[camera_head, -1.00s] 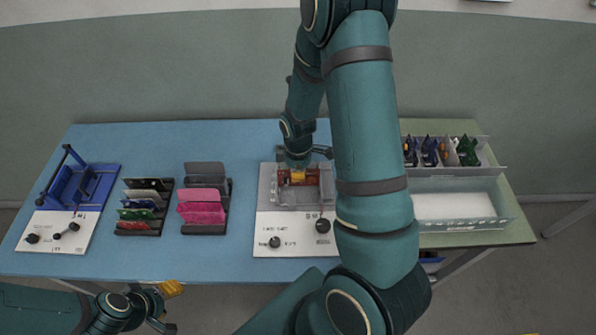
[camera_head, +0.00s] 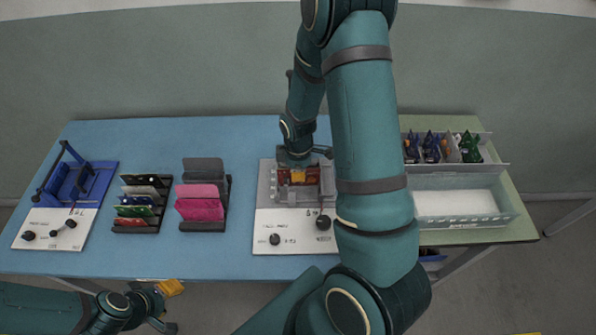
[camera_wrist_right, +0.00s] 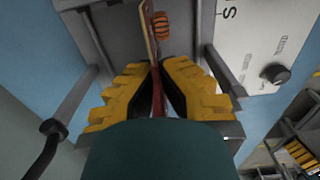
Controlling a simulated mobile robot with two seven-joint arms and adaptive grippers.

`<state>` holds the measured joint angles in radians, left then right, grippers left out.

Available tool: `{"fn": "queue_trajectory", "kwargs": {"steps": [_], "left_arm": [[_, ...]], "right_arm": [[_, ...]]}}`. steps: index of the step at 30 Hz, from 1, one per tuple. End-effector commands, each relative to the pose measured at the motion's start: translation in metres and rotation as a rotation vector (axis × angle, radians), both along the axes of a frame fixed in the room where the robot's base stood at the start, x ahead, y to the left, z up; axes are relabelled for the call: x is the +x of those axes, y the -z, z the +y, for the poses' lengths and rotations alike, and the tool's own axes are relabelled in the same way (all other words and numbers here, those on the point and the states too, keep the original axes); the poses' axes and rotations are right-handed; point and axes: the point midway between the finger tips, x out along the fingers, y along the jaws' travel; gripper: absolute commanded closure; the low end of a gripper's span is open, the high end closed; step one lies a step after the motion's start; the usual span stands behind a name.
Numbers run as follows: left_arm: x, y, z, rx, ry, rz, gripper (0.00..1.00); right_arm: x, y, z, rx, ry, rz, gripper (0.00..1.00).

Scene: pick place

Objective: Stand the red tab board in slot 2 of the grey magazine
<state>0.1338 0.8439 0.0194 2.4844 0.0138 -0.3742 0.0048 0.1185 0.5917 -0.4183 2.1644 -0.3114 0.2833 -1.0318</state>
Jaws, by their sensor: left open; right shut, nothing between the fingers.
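My right gripper (camera_head: 297,177) points down over the grey fixture (camera_head: 265,187) at the table's middle. In the right wrist view its yellow fingers (camera_wrist_right: 160,68) are shut, their tips close together. A thin red board (camera_wrist_right: 158,95), seen edge-on, lines up between them; its contact with the fingers is unclear. In the head view red-brown surfaces (camera_head: 312,176) show beside the fingers. A dark grey rack (camera_head: 136,229) holds several upright boards, a red one (camera_head: 136,222) in front. Which holder is the magazine, and its slot numbers, cannot be read. My left gripper (camera_head: 172,300) is open, off the table's front edge.
Another dark rack (camera_head: 203,227) holds pink and grey boards. A blue fixture (camera_head: 88,187) stands far left. A clear tray (camera_head: 460,222) and a bin row (camera_head: 490,165) are at right. Blue table (camera_head: 200,262) is bare in front of the racks.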

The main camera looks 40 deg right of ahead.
Motion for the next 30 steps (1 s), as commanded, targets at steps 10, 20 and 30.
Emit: {"fn": "queue_trajectory", "kwargs": {"steps": [10, 20, 30], "left_arm": [[0.0, -0.0002, 0.0, 0.0, 0.0, 0.0, 0.53], [0.0, -0.0002, 0.0, 0.0, 0.0, 0.0, 0.53], [0.0, -0.0001, -0.0001, 0.0, 0.0, 0.0, 0.53]], "right_arm": [[0.0002, -0.0003, -0.0001, 0.0, 0.0, 0.0, 0.61], [0.0001, -0.0002, -0.0001, 0.0, 0.0, 0.0, 0.31], [0.0, -0.0002, 0.0, 0.0, 0.0, 0.0, 0.31]]}}
